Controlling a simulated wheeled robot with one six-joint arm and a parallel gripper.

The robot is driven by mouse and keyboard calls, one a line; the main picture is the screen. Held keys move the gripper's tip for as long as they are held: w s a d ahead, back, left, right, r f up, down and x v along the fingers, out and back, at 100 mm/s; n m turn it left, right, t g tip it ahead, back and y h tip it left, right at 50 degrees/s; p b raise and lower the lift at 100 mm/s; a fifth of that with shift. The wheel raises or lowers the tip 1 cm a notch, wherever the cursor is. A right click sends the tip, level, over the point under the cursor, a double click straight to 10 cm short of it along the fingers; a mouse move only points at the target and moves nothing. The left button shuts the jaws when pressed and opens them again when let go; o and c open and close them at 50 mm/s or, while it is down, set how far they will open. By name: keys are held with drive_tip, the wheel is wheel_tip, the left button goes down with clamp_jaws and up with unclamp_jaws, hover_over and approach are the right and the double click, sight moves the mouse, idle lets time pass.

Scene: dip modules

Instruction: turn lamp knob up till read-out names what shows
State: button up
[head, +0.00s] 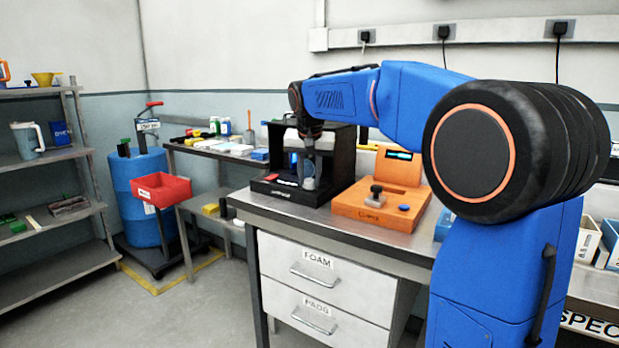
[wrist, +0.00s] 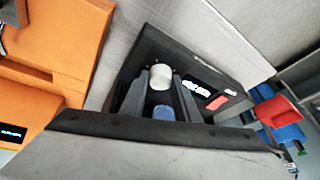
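A black open-fronted box (head: 341,150) stands on the bench; its lettering is too small to read. My gripper (head: 308,172) reaches down in front of its opening, over its base. In the wrist view my gripper (wrist: 159,90) has its two grey fingers apart. A pale round knob-like piece (wrist: 160,75) shows between them, with a gap visible on either side. A blue round patch (wrist: 163,112) lies behind it. A white lit read-out (wrist: 195,88) and a red piece (wrist: 217,102) sit on the black base; the read-out text is not legible.
An orange unit (head: 350,203) with a dark knob (head: 376,190), a blue button (head: 404,208) and a small screen (head: 399,155) stands right of the box. A red bin (head: 162,188) is at left. Bare bench (head: 300,222) lies in front.

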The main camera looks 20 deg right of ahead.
drive_tip(key=shift+m, duration=0.4)
drive_tip(key=m, duration=0.2)
drive_tip(key=m+h, duration=0.1)
drive_tip(key=shift+w+a+m+g+h, duration=0.1)
drive_tip(key=shift+a+m+g+h, duration=0.1)
drive_tip(key=shift+m+g+h, duration=0.15)
drive_tip(key=m+g, duration=0.1)
drive_tip(key=m, duration=0.1)
drive_tip(key=m+h, duration=0.1)
drive_tip(key=m, duration=0.2)
drive_tip(key=shift+w+a+g, duration=0.1)
drive_tip(key=shift+w+g, duration=0.05)
drive_tip(key=shift+g, duration=0.2)
drive_tip(key=shift+m, duration=0.25)
drive_tip(key=o, duration=1)
drive_tip(key=shift+o, duration=0.2)
drive_tip(key=v, duration=1.7)
drive_tip(key=shift+w+r, duration=0.2)
drive_tip(key=shift+r, duration=0.05)
drive_tip(key=shift+s, duration=0.1)
